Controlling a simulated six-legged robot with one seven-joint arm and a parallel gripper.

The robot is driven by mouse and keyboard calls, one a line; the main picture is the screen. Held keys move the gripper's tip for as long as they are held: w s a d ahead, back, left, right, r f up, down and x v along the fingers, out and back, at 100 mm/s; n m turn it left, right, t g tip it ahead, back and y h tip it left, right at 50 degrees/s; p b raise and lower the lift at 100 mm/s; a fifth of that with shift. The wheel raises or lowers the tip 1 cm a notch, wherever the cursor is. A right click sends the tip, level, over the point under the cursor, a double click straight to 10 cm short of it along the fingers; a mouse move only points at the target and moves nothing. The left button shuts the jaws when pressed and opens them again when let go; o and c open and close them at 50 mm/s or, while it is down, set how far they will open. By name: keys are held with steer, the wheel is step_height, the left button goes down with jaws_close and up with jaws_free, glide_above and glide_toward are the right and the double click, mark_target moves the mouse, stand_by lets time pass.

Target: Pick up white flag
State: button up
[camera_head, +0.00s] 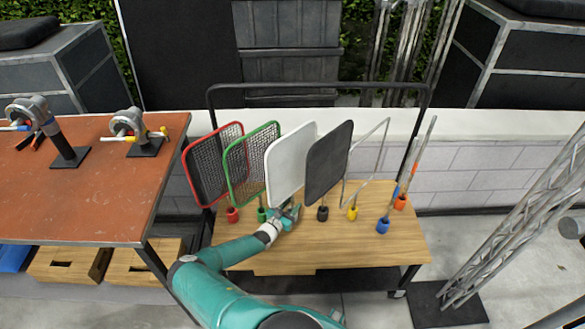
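The white flag (290,163) is a white rounded panel standing upright and slightly tilted on the wooden cart top, between the green-framed flag (252,164) and the black flag (328,162). My gripper (291,212) is at the lower edge of the white flag, where its stem would be. My gripper hides the stem and base of the white flag. The fingers are small and partly overlap the flag's foot, so I cannot tell whether they are open or shut on it.
A red-framed flag (213,165) stands at the left. A yellow-based frame (364,165), blue holder (383,225) and orange holder (400,202) stand to the right. The cart's front wood (345,252) is clear. A red-brown table (85,205) with clamps is at left; a metal truss (525,225) is at right.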

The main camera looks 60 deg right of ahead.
steer(key=shift+d, duration=0.25)
jaws_close()
